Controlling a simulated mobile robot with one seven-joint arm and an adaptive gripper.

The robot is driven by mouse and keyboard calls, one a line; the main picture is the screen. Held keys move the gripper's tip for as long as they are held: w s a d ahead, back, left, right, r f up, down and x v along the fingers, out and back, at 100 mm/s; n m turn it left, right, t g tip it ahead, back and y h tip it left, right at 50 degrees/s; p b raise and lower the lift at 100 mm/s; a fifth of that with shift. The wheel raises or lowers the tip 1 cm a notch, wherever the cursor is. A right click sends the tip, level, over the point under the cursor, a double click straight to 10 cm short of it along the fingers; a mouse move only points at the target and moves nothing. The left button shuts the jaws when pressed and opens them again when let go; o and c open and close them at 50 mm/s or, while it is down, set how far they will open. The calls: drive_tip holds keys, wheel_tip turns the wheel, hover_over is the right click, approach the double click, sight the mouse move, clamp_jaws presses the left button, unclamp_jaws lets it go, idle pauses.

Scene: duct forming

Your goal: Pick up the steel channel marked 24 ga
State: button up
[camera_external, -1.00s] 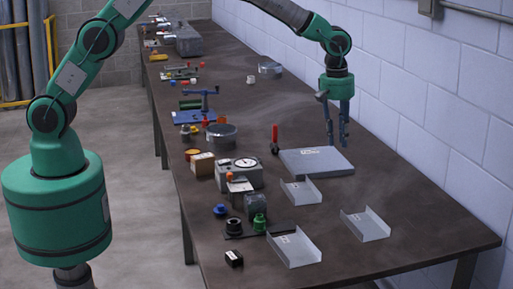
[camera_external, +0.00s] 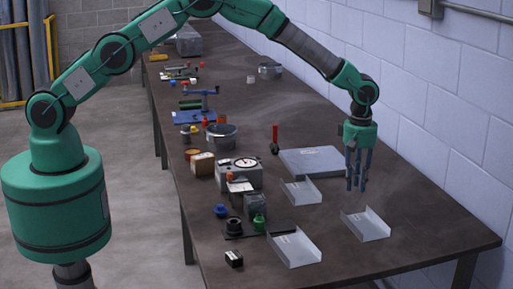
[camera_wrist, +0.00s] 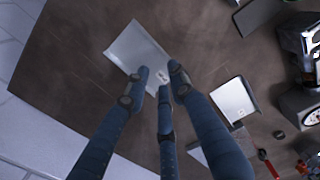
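Three open-topped steel channels lie on the table: a right one (camera_external: 366,226), a small middle one (camera_external: 301,192) and a front-left one (camera_external: 294,247). Each carries a small label that I cannot read, so I cannot tell which is marked 24 ga. My three-fingered gripper (camera_external: 357,182) points down above and just behind the right channel, apart from it. In the wrist view, my gripper (camera_wrist: 160,82) has its fingers spread with nothing between them; a channel (camera_wrist: 137,48) lies below, partly covered by the fingertips. Another labelled channel (camera_wrist: 232,99) lies to its right.
A flat grey panel (camera_external: 316,162) lies behind the channels, with a red-handled tool (camera_external: 275,138) beside it. A gauge box (camera_external: 240,175), a green weight (camera_external: 259,223) and other small items stand left. The block wall borders the right side. The front right table is clear.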

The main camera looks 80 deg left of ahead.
hover_over(351, 221)
drive_tip(key=shift+w+f, duration=0.2)
drive_tip(key=shift+f, duration=4.05)
drive_tip(key=shift+f, duration=0.15)
drive_tip(key=shift+s+f, duration=0.15)
drive_tip(key=shift+f, duration=2.3)
clamp_jaws()
